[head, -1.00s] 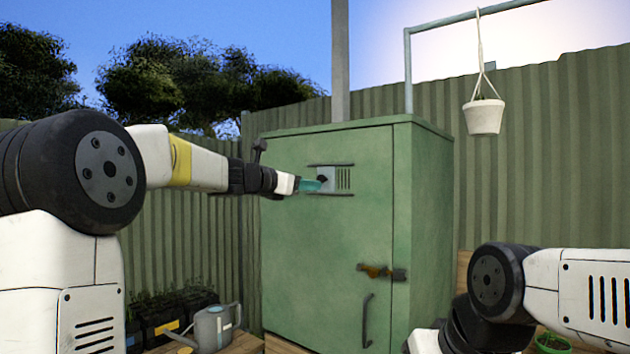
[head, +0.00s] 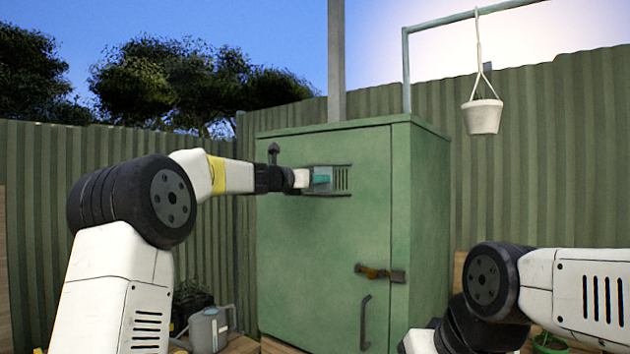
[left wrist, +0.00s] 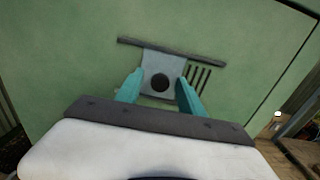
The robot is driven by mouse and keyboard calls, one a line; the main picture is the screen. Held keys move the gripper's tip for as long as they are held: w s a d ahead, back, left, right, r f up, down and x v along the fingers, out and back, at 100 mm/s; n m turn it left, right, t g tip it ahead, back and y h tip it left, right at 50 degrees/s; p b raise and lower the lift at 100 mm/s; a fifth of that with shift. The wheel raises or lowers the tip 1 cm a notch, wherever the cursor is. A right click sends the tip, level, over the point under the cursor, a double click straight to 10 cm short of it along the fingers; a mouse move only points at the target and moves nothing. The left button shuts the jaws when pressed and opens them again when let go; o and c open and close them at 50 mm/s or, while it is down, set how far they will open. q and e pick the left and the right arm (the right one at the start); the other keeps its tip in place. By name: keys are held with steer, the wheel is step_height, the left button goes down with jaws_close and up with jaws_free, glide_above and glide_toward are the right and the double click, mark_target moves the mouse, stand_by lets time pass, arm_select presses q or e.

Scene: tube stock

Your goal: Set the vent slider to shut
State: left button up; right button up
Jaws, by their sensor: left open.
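The vent slider is a grey plate with a dark round knob (left wrist: 159,83), seen in the left wrist view. It sits between dark rails on the green cabinet door (head: 320,240), with dark vent slots (left wrist: 199,77) showing open to its right. My left gripper (left wrist: 160,92) is open, its teal fingers on either side of the knob. I cannot tell whether the fingers touch it. In the head view my left gripper (head: 322,176) is in front of the vent and hides most of the slider; slots (head: 342,179) show to its right. My right gripper is out of view.
A latch (head: 380,272) and a handle (head: 366,320) are lower on the cabinet door. A grey watering can (head: 209,330) stands at lower left. A white hanging pot (head: 483,116) is at upper right. A corrugated fence (head: 540,170) runs behind.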

arm_select(q)
jaws_close()
stand_by(1.3)
